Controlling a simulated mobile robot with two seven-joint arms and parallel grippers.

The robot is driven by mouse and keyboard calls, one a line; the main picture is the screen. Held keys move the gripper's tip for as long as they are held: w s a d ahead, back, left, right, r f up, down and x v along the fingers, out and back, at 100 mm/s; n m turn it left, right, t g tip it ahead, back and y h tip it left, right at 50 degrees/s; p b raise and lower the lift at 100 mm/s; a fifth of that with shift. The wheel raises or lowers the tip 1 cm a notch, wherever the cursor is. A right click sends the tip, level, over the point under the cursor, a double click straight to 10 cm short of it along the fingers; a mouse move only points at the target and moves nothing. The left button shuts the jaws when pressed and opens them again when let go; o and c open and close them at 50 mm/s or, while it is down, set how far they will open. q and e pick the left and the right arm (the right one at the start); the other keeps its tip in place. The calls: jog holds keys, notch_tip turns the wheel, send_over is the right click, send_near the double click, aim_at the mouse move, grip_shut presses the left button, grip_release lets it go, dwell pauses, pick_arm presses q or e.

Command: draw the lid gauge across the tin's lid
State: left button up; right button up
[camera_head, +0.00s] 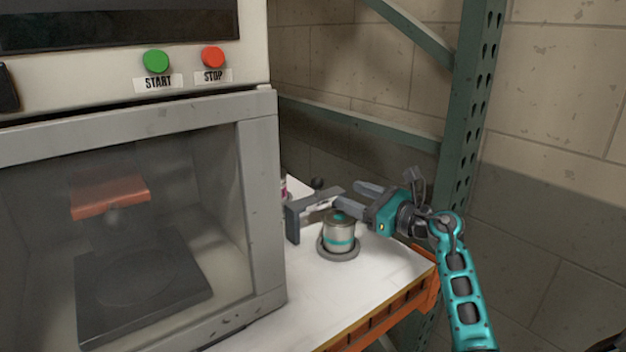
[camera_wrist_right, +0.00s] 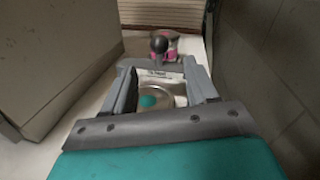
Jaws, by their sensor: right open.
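The tin (camera_head: 341,238) is a silver can with a teal band, standing upright in a round grey base. Its lid, with a teal patch, shows between my fingers in the right wrist view (camera_wrist_right: 149,101). The lid gauge (camera_head: 293,222) looks like a dark grey bracket with an arm reaching right towards the tin; a black ball knob (camera_head: 317,183) shows just above it. My right gripper (camera_head: 346,194) is open, its fingers above the tin and pointing left at the gauge's arm. A labelled grey bar (camera_wrist_right: 157,73) shows between the fingertips; I cannot tell whether they touch it. My left gripper is out of view.
A large machine (camera_head: 262,200) with a glass door and START and STOP buttons stands close on the left. A pink-labelled container (camera_head: 283,187) is partly hidden behind it. A green rack post (camera_head: 470,110) and a block wall stand behind. The white shelf (camera_head: 385,268) is clear at front right.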

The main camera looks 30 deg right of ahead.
aim_at(322, 184)
jog(key=p+x, duration=0.1)
jog(key=x, duration=1)
grip_shut()
dwell(0.4)
